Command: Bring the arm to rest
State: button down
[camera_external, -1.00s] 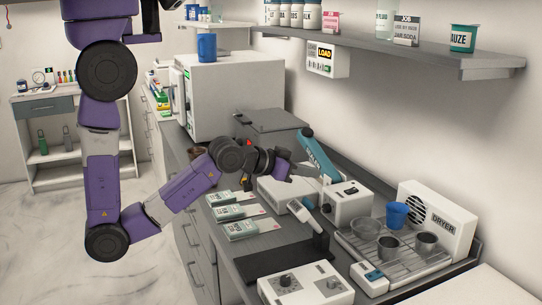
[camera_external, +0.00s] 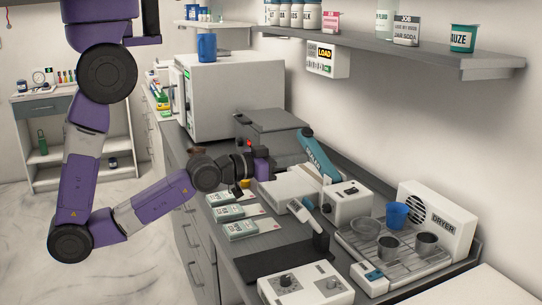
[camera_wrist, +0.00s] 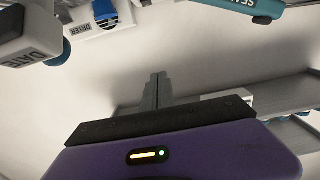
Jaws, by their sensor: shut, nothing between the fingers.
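My purple arm reaches in from the left over the counter in the external view. My gripper (camera_external: 274,168) is above the counter, left of the teal-handled device (camera_external: 318,155) and in front of the grey lidded box (camera_external: 272,122). In the wrist view my gripper (camera_wrist: 158,78) has its two grey fingers together, with nothing between them. The fingers point at blank wall in that view. In the external view the fingers are small and partly hard to make out.
Several packets (camera_external: 232,213) lie on the counter below my arm. A white microwave-like box (camera_external: 225,100) stands behind. A dryer (camera_external: 440,222) and a wire rack (camera_external: 440,262) with cups are to the right. A wall shelf (camera_external: 430,55) holds jars above. The floor at left is clear.

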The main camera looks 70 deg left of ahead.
jog(key=s+f+g+b, duration=0.1)
jog(key=s+f, duration=0.4)
jog(key=s, duration=0.8)
jog(key=s+f+g+b, duration=0.2)
jog(key=s+f, duration=0.4)
jog(key=s, duration=0.8)
jog(key=shift+f, duration=0.1)
